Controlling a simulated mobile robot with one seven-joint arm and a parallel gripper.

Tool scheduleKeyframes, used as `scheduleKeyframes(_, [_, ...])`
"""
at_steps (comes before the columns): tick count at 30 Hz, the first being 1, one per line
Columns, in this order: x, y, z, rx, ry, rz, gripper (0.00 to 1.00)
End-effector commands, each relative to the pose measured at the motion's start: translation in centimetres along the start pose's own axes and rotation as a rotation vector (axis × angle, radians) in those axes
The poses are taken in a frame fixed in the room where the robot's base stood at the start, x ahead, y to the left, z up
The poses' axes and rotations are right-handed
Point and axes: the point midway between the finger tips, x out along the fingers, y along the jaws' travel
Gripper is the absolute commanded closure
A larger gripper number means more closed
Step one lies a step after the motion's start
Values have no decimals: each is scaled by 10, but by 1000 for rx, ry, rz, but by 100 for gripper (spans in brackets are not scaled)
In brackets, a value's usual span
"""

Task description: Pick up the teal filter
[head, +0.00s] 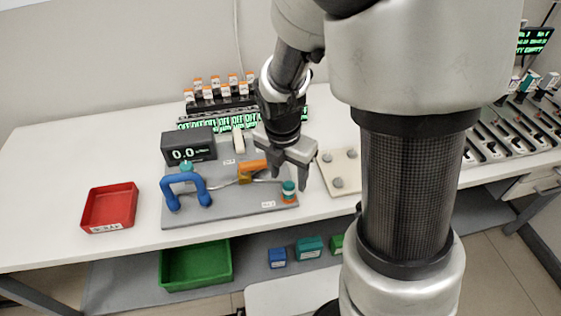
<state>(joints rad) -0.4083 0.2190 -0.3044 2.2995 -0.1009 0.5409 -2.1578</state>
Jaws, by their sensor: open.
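A small teal cylinder (289,187), which looks like the teal filter, stands upright on an orange base near the right front corner of the grey board (235,212). My gripper (287,176) is open and points down at it, with one finger just to its right. I cannot tell from this view whether the fingers are around the cylinder or still above it. Nothing shows held in the jaws. Another teal piece (187,167) is partly hidden behind the blue clamp-like handle (186,188) on the board's left.
A black display reading 0.0 (188,146) and an orange block (252,171) stand on the board. A red tray (109,206) is left, a cream plate with knobs (340,170) right. A rack of orange-capped vials (218,95) is behind. A green bin (196,265) sits below.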

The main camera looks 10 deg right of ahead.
Motion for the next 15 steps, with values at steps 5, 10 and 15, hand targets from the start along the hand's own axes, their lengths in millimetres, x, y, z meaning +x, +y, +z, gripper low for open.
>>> scheduleKeyframes(5, [30,1,0,-1,1,-5,49])
scheduleKeyframes(10, [46,1,0,-1,1,-2,49])
scheduleKeyframes(15, [47,2,1,-1,0,0,49])
